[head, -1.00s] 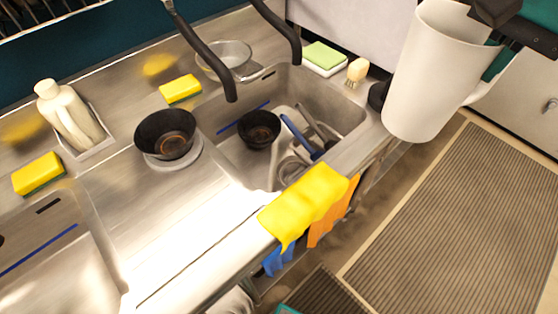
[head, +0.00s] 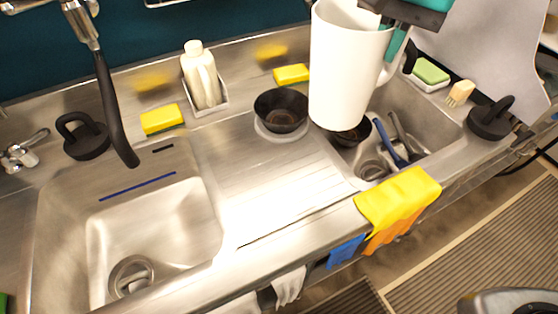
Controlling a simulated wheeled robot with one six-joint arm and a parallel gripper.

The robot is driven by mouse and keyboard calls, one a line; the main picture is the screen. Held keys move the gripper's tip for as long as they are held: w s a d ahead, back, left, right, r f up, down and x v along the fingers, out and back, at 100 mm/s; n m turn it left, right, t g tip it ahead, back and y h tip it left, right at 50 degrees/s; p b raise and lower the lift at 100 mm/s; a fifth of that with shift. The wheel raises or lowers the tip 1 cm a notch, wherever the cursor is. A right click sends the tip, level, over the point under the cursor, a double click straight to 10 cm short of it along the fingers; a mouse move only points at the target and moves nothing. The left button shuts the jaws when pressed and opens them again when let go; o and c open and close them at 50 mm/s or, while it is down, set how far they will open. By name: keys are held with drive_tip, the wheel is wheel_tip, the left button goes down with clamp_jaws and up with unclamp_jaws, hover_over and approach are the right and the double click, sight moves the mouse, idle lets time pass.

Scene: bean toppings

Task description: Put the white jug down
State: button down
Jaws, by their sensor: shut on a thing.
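The white jug (head: 347,70) hangs upright in the upper middle of the head view, its open top towards the upper edge. My gripper (head: 396,42) is at the jug's right side and shut on it; the fingers are partly hidden by the jug and the picture's edge. The jug is held above the sink unit, in front of the right basin's left part. It hides part of a dark bowl (head: 352,137) in that basin.
The ribbed steel drainboard (head: 260,185) is largely clear, with a black bowl (head: 281,110) at its back. The left basin (head: 150,235) looks empty. A white bottle (head: 201,75), yellow sponges (head: 162,119) and a tap (head: 105,90) stand behind. Cloths (head: 398,200) hang over the front edge.

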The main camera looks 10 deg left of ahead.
drive_tip(key=shift+a, duration=0.25)
drive_tip(key=shift+s+a+f, duration=0.1)
drive_tip(key=shift+f, duration=0.15)
wheel_tip(320, 180, down, 20)
drive_tip(key=p, duration=0.2)
drive_tip(key=shift+r+p, duration=0.25)
drive_tip(key=shift+p, duration=0.05)
drive_tip(key=shift+f, duration=0.15)
drive_tip(key=c, duration=1.3)
unclamp_jaws()
